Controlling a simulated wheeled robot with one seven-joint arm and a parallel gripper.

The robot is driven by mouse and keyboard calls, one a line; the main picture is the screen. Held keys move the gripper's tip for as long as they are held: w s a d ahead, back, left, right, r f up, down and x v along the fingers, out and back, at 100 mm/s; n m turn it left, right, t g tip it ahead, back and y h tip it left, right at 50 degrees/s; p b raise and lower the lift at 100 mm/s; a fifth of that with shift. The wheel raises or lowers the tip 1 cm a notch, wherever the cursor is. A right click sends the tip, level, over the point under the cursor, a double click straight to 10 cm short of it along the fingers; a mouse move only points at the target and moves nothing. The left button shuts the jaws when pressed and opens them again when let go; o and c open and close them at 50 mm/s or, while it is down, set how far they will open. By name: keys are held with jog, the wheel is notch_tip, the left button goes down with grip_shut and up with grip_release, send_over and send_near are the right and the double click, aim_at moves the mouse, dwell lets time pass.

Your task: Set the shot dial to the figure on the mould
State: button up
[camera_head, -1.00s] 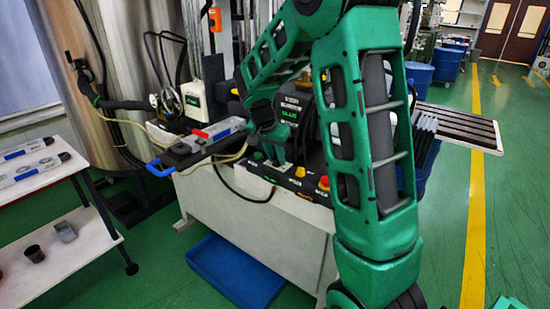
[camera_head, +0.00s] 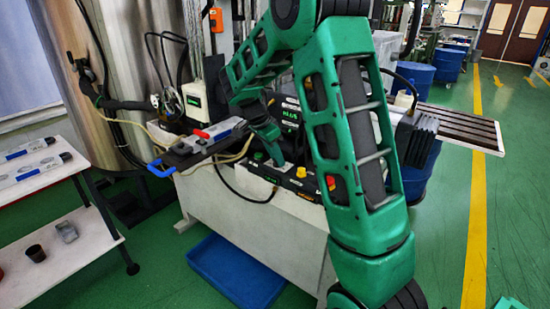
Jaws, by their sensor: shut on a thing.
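The mould (camera_head: 217,132), a grey block with a red part on top, lies on a dark support at the left of the machine, with a blue handle at its near end. Any figure on it is too small to read. My green arm crosses the middle of the view. My gripper (camera_head: 277,157) points down at a pale plate (camera_head: 285,167) on the control panel and is shut on the shot dial there. The dial itself is hidden by the jaws. Behind it, a dark display (camera_head: 289,114) shows green characters that I cannot read clearly.
A blue tray (camera_head: 235,271) lies on the floor below. A white shelf trolley (camera_head: 85,250) stands at the left.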

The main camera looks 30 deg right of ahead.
jog(key=shift+w+a, duration=0.2)
jog(key=shift+a, duration=0.15)
jog(key=o, duration=1)
jog(key=shift+d, duration=0.15)
jog(key=shift+r, duration=0.1)
jog(key=v, duration=1)
jog(key=shift+a+r, duration=0.2)
jog(key=shift+a, duration=0.05)
